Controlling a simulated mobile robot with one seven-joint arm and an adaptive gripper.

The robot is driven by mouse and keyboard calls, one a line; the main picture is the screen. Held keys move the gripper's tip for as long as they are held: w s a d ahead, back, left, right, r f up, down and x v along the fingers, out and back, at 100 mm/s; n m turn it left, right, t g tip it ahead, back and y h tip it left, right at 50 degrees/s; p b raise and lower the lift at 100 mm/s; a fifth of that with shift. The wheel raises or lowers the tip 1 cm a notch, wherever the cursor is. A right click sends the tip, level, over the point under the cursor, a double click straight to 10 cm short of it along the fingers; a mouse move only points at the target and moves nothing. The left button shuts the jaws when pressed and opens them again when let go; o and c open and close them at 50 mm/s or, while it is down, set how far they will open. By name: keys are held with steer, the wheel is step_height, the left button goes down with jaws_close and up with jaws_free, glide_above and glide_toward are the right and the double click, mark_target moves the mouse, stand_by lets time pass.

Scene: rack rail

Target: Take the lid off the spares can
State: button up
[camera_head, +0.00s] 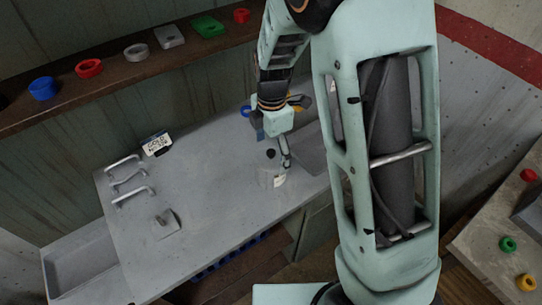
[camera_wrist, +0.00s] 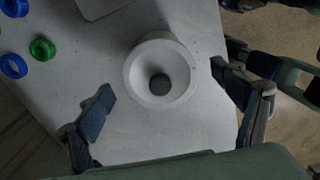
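The spares can (camera_head: 271,179) is a small pale can standing on the grey worktop, with a label on its side in the head view. In the wrist view I look down on its round white top (camera_wrist: 137,75), with a dark round knob (camera_wrist: 160,84) at the centre. My gripper (camera_wrist: 164,98) is open, one dark finger on each side of the can in that view, with clear gaps. In the head view, my gripper (camera_head: 280,154) is at the can, partly hidden by its own parts. I cannot tell its exact height above the knob.
Handles (camera_head: 131,180) and a small plate with a knob (camera_head: 166,222) are left on the worktop (camera_head: 215,200). A sign (camera_head: 157,144) stands behind. A shelf (camera_head: 115,77) above holds coloured rings. Green (camera_wrist: 42,48) and blue rings lie left in the wrist view.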

steer(key=shift+s, duration=0.2)
steer(key=c, duration=2.2)
jaws_close()
